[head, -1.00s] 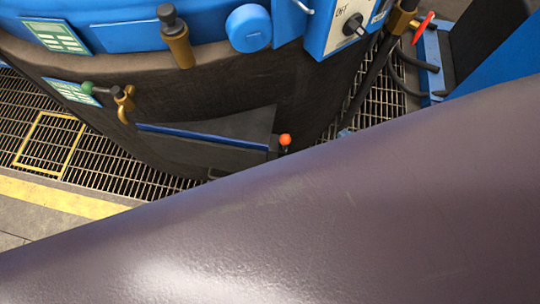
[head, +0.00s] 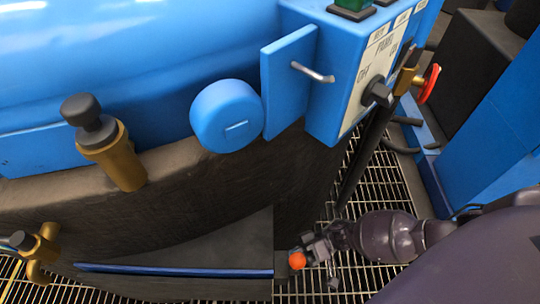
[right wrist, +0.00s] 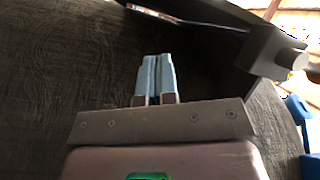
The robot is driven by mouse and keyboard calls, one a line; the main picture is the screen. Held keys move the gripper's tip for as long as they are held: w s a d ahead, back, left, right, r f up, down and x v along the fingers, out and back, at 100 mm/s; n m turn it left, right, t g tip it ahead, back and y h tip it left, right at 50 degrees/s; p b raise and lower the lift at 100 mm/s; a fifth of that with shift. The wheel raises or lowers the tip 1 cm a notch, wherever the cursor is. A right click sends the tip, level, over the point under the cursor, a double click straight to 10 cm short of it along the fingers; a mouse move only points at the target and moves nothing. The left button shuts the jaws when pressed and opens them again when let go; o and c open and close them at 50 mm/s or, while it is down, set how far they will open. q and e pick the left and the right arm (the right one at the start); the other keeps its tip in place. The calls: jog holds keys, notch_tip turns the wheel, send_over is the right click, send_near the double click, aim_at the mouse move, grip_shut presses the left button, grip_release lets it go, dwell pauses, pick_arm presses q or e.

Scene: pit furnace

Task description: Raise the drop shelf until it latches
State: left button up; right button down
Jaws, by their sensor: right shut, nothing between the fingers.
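The drop shelf (head: 180,270) shows at the bottom of the head view as a dark panel with a blue edge on the furnace's curved dark wall. An orange ball knob (head: 297,260) is at its right end. My right gripper (head: 312,250) is beside this knob in the head view; whether it touches anything there cannot be told. In the right wrist view its blue-tipped fingers (right wrist: 155,76) are together and empty in front of the dark wall. A dark block (right wrist: 268,52) with a pale round end is up and right of them. My left gripper is out of view.
A blue control box (head: 350,100) with a black knob and a blue round cap (head: 226,116) sit above. Brass fittings (head: 122,165) project from the wall at left. A red-handled valve (head: 428,83) is at right. Floor grating lies below my right arm.

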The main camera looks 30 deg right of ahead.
jog(key=w+d+f+m+g, duration=0.2)
jog(key=w+d+g, duration=0.1)
jog(key=d+g, duration=0.35)
jog(key=s+x, duration=0.2)
jog(key=x, duration=1.1)
jog(key=shift+s+d+f+h, duration=0.15)
jog(key=shift+s+f+h, duration=0.15)
jog(key=shift+s+f, duration=0.1)
